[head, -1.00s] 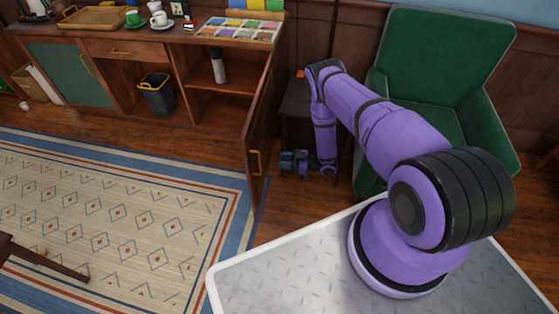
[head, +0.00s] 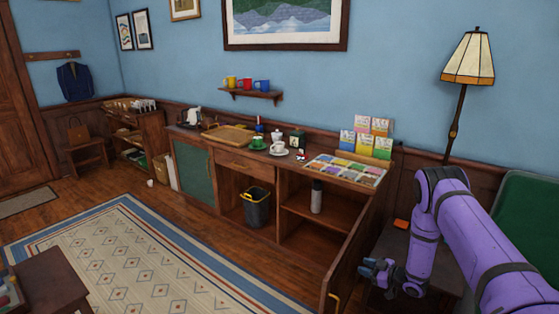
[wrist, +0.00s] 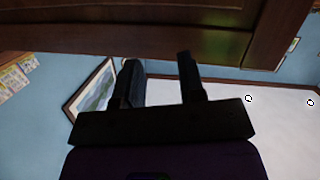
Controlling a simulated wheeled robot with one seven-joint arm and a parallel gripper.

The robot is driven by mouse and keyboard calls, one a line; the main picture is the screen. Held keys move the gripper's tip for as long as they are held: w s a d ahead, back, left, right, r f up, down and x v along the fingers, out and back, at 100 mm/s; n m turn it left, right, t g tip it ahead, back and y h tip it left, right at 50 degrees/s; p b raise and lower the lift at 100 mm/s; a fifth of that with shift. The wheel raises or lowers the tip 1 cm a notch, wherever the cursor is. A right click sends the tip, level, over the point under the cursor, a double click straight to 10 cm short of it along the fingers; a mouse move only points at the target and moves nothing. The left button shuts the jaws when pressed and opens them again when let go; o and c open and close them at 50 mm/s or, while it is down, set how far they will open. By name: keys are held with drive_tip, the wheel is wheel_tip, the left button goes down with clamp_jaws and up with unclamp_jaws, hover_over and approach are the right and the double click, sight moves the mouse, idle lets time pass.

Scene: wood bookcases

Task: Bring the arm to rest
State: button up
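My purple arm (head: 487,246) rises at the right of the head view, bends at the elbow and hangs down at its far end. My gripper (head: 366,268) is at the lower end, small and dark, beside the open cabinet door (head: 352,262). In the wrist view the two dark fingers of my gripper (wrist: 159,68) stand apart with nothing between them. Part of the arm is cut off by the right edge of the head view.
A wooden cabinet (head: 232,162) holds a tray (head: 229,135), cups and a rack of packets. A green armchair (head: 530,215) and a lamp (head: 468,60) stand at the right. The rug (head: 150,262) is mostly clear.

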drive_tip(key=w+d+r+m+t+h, duration=0.1)
drive_tip(key=w+d+r+h, duration=0.2)
drive_tip(key=r, duration=0.9)
drive_tip(key=w+r+m+h, duration=0.1)
drive_tip(key=w+r+h, duration=0.3)
drive_tip(key=r, duration=0.7)
drive_tip(key=s+d+r+m+h, duration=0.15)
drive_tip(key=s+r, duration=0.25)
drive_tip(key=r, duration=0.7)
drive_tip(key=s+r+m+h, duration=0.3)
drive_tip(key=s+r, duration=0.1)
drive_tip(key=r, duration=0.8)
drive_tip(key=s+a+r+m+g+h, duration=0.1)
drive_tip(key=s+r+m, duration=0.1)
drive_tip(key=s+r, duration=0.6)
drive_tip(key=s+a+r+m+g, duration=0.15)
drive_tip(key=s+r, duration=0.25)
drive_tip(key=s, duration=0.8)
drive_tip(key=s+a+m+g, duration=0.1)
drive_tip(key=s+a, duration=0.1)
drive_tip(key=s, duration=1)
drive_tip(key=s+a+g+y, duration=0.1)
drive_tip(key=s+a+g, duration=0.1)
drive_tip(key=s, duration=0.9)
drive_tip(key=shift+s+a+f+m, duration=0.25)
drive_tip(key=shift+s+a+m, duration=0.1)
drive_tip(key=shift+s+m, duration=0.05)
